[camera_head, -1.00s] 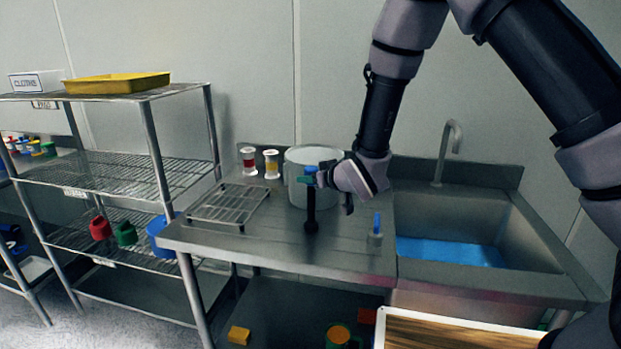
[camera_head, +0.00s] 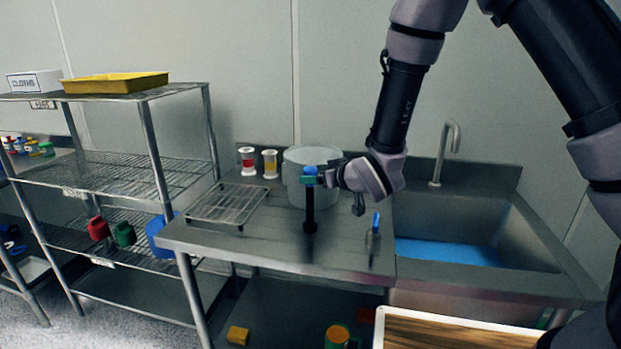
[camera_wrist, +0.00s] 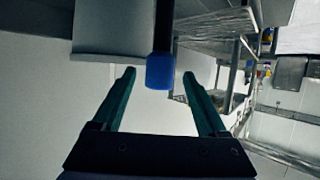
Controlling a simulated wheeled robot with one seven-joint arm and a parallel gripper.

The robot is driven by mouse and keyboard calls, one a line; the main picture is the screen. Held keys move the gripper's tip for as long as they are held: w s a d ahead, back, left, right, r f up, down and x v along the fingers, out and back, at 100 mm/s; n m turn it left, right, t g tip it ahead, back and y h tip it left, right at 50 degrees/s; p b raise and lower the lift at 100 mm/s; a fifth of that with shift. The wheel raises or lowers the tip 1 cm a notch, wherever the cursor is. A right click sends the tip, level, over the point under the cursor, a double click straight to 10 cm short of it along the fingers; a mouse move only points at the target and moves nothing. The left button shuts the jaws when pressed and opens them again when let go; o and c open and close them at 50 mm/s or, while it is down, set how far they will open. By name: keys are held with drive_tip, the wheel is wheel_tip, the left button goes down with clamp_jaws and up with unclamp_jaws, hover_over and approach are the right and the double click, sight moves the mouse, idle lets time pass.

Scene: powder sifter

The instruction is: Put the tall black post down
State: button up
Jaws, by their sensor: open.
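The tall black post (camera_head: 310,212) with a blue top stands upright on the steel counter (camera_head: 275,240), in front of the pale round tub. My gripper (camera_head: 313,178) is open beside the post's blue top, coming in from the right. In the wrist view my gripper (camera_wrist: 158,92) shows its two green fingers spread apart.
The pale tub (camera_head: 297,192) stands behind the post. A wire rack (camera_head: 226,203) lies to the left, with two small spools (camera_head: 270,164) behind it. A small blue-topped piece (camera_head: 375,228) stands to the right, before the sink (camera_head: 470,240).

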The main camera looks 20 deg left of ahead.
drive_tip(key=v, duration=0.8)
drive_tip(key=w+d+r+m+h, duration=0.35)
drive_tip(key=d+r, duration=0.35)
drive_tip(key=d, duration=0.5)
drive_tip(key=w+d+r+m+h, duration=0.25)
drive_tip(key=d+r+m, duration=0.25)
drive_tip(key=d+r, duration=0.45)
drive_tip(key=s+d+r+m+g+h, duration=0.1)
drive_tip(key=s+d+r+m, duration=0.1)
drive_tip(key=s+d, duration=0.5)
drive_tip(key=s+d+r+m+g, duration=0.1)
drive_tip(key=s+d+r+m, duration=0.2)
drive_tip(key=s+d, duration=0.5)
drive_tip(key=s+r, duration=0.1)
drive_tip(key=s, duration=0.2)
drive_tip(key=shift+d+h, duration=0.2)
drive_tip(key=shift+h, duration=0.2)
